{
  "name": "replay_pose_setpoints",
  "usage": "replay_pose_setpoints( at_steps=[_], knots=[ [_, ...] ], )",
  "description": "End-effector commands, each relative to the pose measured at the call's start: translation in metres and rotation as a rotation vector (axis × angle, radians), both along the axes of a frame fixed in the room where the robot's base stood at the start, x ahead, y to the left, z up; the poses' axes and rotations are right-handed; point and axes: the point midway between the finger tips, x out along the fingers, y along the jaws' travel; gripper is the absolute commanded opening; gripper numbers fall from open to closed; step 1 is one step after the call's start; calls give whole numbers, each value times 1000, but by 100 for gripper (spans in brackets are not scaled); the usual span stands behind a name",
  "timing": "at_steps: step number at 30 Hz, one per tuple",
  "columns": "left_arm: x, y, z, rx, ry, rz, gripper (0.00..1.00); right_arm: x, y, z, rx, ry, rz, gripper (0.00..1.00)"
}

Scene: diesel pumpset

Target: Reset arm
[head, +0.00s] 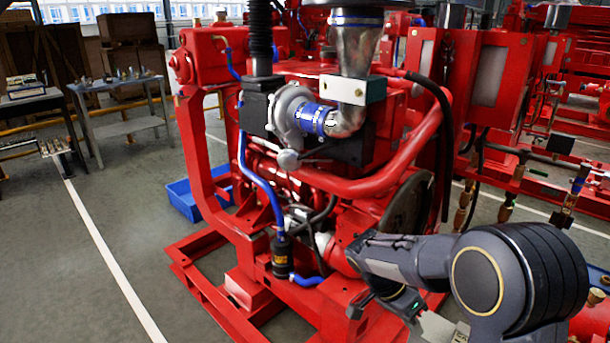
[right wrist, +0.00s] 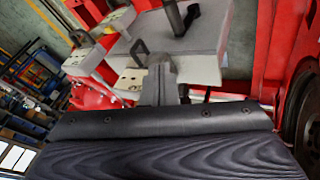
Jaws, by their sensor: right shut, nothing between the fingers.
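My right arm comes in from the lower right of the head view, bent at a large grey joint. My right gripper (head: 360,304) is partly hidden under its own wrist, low in front of the red diesel pumpset (head: 365,186). In the right wrist view, the gripper (right wrist: 160,82) shows beyond a dark housing, shut and empty. Whether it touches the pumpset frame cannot be told. My left gripper is not in view.
A silver turbocharger with a blue hose band (head: 316,119) sits high on the engine. A blue crate (head: 184,201) lies on the floor behind the frame. A metal workbench (head: 120,84) stands at the back left.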

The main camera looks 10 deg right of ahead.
Motion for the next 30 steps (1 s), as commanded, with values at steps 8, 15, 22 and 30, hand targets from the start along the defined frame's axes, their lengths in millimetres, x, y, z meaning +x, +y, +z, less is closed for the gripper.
replay_pose_setpoints(
  at_steps=[8, 15, 22, 30],
  knots=[
    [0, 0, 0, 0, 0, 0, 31, -78, 8, 31, 513, -55, 276, 0],
    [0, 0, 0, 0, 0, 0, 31, -141, 36, 60, 746, -289, 659, 0],
    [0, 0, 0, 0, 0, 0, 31, -175, 56, 70, 737, -458, 913, 0],
    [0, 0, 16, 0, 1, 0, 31, -195, 71, 88, 649, -574, 1104, 0]
  ],
)
